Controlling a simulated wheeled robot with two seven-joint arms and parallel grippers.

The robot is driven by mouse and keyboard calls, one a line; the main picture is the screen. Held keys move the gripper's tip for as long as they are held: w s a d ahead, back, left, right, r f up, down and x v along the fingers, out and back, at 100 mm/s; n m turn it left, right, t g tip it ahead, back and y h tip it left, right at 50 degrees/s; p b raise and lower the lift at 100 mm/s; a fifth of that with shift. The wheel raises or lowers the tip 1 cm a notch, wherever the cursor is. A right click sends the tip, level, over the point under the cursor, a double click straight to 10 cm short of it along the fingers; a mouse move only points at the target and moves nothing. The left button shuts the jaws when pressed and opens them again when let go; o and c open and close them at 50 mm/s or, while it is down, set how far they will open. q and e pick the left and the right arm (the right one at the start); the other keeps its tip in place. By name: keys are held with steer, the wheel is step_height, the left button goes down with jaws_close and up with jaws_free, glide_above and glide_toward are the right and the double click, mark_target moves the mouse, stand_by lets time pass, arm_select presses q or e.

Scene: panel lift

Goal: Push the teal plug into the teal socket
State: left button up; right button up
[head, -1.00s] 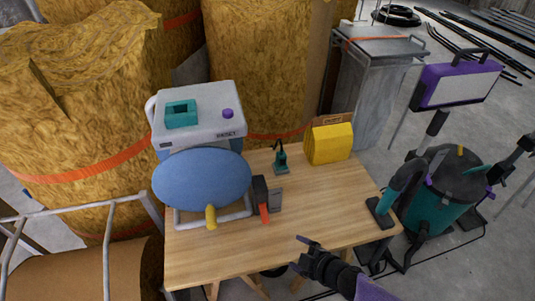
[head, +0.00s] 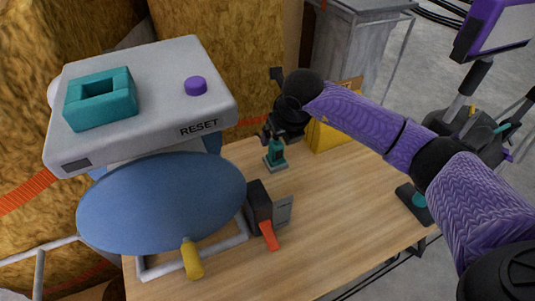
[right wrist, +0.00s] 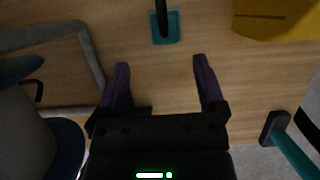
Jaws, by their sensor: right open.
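The teal plug (head: 276,154) stands upright on a small base on the wooden table, right of the blue oval panel. The right wrist view shows a teal square (right wrist: 165,28) with a dark upright part at the top middle. My right gripper (head: 275,132) is above and close to the plug in the head view. In the right wrist view its fingers (right wrist: 162,70) are open with nothing between them. I cannot tell if it touches the plug. The teal socket (head: 101,98) is a block with a rectangular opening on the grey RESET box. My left gripper is out of view.
The grey box (head: 140,85) has a purple button (head: 195,86). The blue panel (head: 160,205) is in front of it. The table's front right is mostly clear.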

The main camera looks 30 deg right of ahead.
mark_target(277, 144)
steer(key=b+x, duration=0.3)
steer(key=x, duration=0.1)
steer(key=shift+f, duration=0.3)
steer(key=shift+r, duration=0.1)
steer(key=b+x, duration=0.4)
steer(key=x, duration=0.1)
steer(key=shift+w+d, duration=0.1)
steer(key=shift+d, duration=0.2)
steer(key=shift+w+b, duration=0.1)
steer(key=shift+b, duration=0.25)
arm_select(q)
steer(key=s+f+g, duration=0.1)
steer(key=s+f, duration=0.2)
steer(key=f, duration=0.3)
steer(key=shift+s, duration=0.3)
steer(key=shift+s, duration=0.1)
